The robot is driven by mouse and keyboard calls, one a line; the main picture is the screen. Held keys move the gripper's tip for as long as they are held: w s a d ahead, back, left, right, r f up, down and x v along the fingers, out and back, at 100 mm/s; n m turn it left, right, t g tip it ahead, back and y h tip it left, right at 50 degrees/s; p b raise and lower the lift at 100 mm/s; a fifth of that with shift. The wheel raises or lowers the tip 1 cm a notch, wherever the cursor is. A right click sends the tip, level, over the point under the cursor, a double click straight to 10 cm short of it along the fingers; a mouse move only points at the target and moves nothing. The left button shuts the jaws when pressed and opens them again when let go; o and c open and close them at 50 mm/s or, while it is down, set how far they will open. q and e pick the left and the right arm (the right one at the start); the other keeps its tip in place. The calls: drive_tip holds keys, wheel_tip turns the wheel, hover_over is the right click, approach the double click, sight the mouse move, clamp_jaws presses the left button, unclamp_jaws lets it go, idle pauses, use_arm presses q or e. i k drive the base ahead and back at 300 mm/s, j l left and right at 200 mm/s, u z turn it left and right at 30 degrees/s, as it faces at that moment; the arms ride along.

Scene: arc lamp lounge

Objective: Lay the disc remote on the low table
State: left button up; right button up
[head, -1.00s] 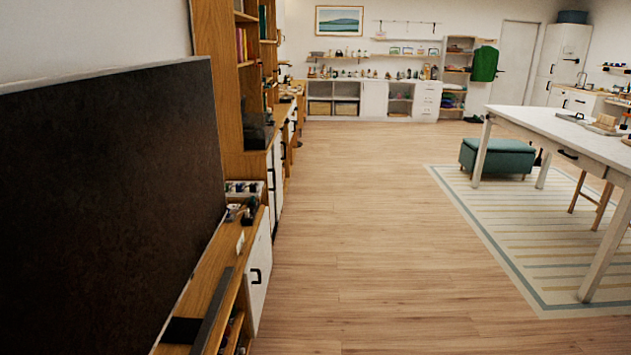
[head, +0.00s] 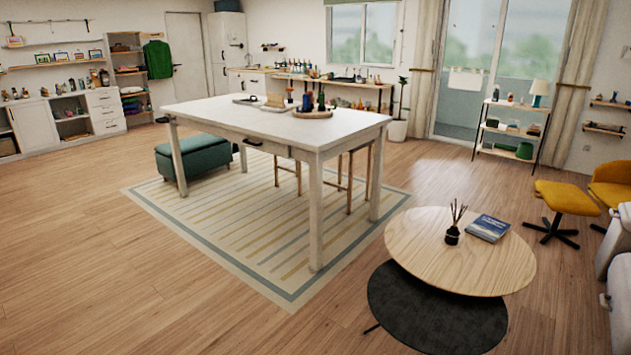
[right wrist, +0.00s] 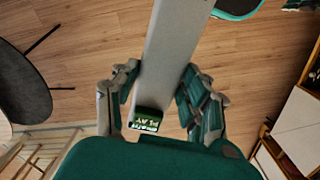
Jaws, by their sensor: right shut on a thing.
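The low table (head: 430,247) is round, with a pale wooden top and a lower black round tier, at the lower right of the head view. Its top carries a reed diffuser and a blue book, with bare wood around them. In the right wrist view my right gripper (right wrist: 160,78) is shut on a long, light grey bar, which appears to be the disc remote (right wrist: 173,45). The bar lies between the fingers and runs out past the top edge. Its near end has a dark green label with letters. My left gripper is in no view.
A blue book (head: 488,228) and a black reed diffuser (head: 453,234) stand on the low table. A tall white table (head: 240,118) stands on a striped rug behind it to the left. A yellow footstool (head: 566,198) is at right. Open floor (head: 90,250) lies at left.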

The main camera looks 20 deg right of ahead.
sight(425, 309)
drive_tip(key=i+l+z, duration=0.25)
drive_tip(key=i+z, duration=0.15)
drive_tip(key=i, duration=0.15)
drive_tip(key=i+l+z, duration=0.1)
drive_tip(key=i+z, duration=0.3)
drive_tip(key=i, duration=0.15)
drive_tip(key=i+j+z, duration=0.1)
drive_tip(key=i+z, duration=0.3)
drive_tip(key=i, duration=0.15)
drive_tip(key=i+j+z, duration=0.25)
drive_tip(key=i+z, duration=0.15)
drive_tip(key=i, duration=0.15)
drive_tip(key=i+z, duration=0.6)
